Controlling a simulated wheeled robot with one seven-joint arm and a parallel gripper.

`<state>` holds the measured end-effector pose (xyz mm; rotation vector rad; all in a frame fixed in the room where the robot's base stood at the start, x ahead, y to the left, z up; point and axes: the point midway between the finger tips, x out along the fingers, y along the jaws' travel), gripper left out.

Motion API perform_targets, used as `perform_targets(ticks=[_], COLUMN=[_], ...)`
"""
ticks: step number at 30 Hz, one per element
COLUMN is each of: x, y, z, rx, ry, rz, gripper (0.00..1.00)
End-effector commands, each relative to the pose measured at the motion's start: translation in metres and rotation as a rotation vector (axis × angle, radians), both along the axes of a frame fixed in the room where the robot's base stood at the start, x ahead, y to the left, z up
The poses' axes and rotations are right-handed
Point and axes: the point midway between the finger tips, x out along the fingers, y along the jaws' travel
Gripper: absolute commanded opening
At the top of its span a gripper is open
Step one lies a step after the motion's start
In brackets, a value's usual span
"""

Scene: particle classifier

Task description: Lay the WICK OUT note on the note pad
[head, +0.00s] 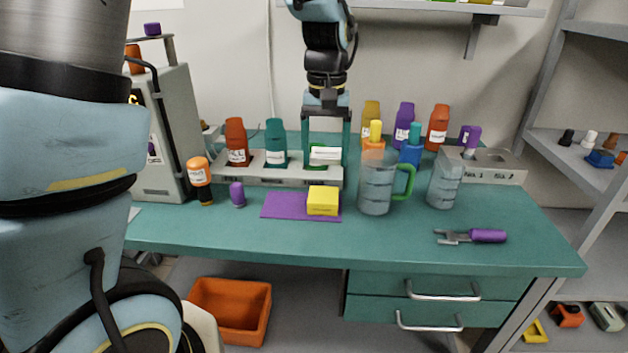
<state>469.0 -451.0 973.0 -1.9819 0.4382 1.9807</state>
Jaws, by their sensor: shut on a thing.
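My gripper (325,156) hangs pointing down over the back of the bench, its two teal fingers on either side of a small white piece with green at its lower edge (326,153). The gripper is shut on this piece, just above or in front of the pale rack's right end. Its lettering is too small to read, so I cannot tell if it is the WICK OUT note. A flat purple mat (281,206), seemingly the note pad, lies on the bench in front of the rack. A yellow block (323,200) with a faint line of print sits on its right end.
The rack (216,168) holds orange and teal bottles. A green-handled beaker (376,187) stands right of the yellow block, and a second beaker (443,186) beyond it. An orange-capped bottle (200,180) and purple piece (237,194) stand left. The bench front is mostly clear.

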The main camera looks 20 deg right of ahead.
Motion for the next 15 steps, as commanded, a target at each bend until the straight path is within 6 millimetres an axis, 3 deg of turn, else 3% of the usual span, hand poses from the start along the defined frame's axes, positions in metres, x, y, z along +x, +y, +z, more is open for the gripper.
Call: perform_targets(ticks=[3, 10, 15], x=[-0.001, -0.001, 0.000], y=[0.000, 0.001, 0.000], z=[-0.006, -0.047, -0.063], rx=[0.002, 0.005, 0.002], ry=[0.001, 0.004, 0.001], rz=[-0.001, 0.000, 0.000], gripper=[0.27, 0.27, 0.27])
